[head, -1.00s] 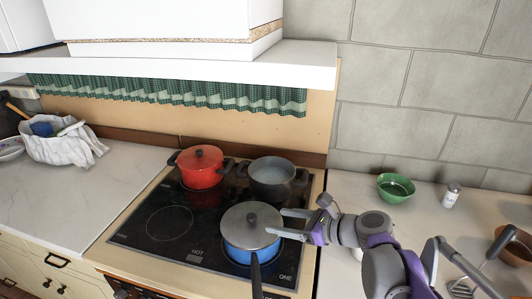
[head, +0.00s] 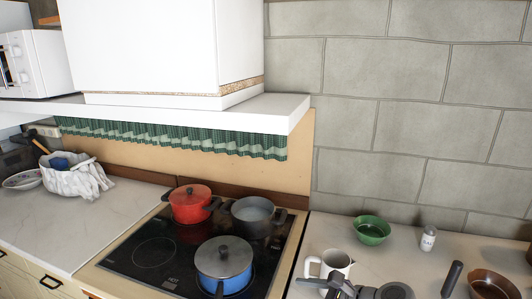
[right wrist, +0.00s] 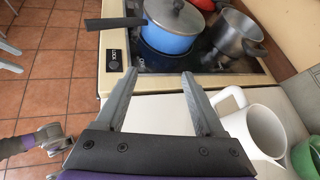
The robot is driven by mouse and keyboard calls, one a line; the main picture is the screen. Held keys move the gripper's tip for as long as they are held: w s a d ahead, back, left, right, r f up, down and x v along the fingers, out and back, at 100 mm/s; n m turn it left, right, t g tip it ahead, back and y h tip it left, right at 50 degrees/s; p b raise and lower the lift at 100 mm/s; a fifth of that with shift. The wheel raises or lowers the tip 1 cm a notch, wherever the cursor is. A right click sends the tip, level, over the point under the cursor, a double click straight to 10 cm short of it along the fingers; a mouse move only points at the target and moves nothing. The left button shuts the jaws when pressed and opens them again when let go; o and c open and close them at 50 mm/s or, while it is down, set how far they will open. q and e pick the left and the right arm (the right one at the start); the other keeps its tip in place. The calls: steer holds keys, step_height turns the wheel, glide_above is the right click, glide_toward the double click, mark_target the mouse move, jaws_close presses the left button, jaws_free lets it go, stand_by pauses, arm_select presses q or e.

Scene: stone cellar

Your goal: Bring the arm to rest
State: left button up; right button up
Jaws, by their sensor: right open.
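My right gripper (right wrist: 160,76) is open and empty in the right wrist view, its two grey fingers apart over the edge between stove and counter. In the head view my right arm shows only at the bottom edge, beside a white jug (head: 330,264). The jug also stands just right of the fingers in the right wrist view (right wrist: 268,130). A blue pot with a grey lid (head: 223,262) sits on the stove, apart from the gripper; it also shows in the right wrist view (right wrist: 170,42). My left gripper is not seen.
A red pot (head: 189,205) and a grey open pot (head: 253,217) stand on the black hob (head: 150,255). A green bowl (head: 371,231), a salt shaker (head: 428,239) and a brown pan (head: 492,284) are on the right counter. A low shelf (head: 200,113) overhangs the stove.

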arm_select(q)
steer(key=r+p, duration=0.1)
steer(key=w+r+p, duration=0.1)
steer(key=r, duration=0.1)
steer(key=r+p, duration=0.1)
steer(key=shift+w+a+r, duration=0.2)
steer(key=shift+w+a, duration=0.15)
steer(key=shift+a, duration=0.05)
arm_select(e)
steer(key=s+d+f+n+h, duration=0.3)
steer(key=s+n, duration=0.3)
steer(key=n, duration=0.1)
steer(key=s+d+f+n+g+h, duration=0.1)
steer(key=s+d+f+n+h, duration=0.2)
steer(key=s+n, duration=0.4)
steer(key=s+d+f+n+g+h, duration=0.1)
steer(key=s+d+f+n+h, duration=0.2)
steer(key=s+n, duration=0.4)
steer(key=shift+f+n+h, duration=0.4)
steer(key=shift+f+n, duration=0.5)
steer(key=shift+n, duration=0.1)
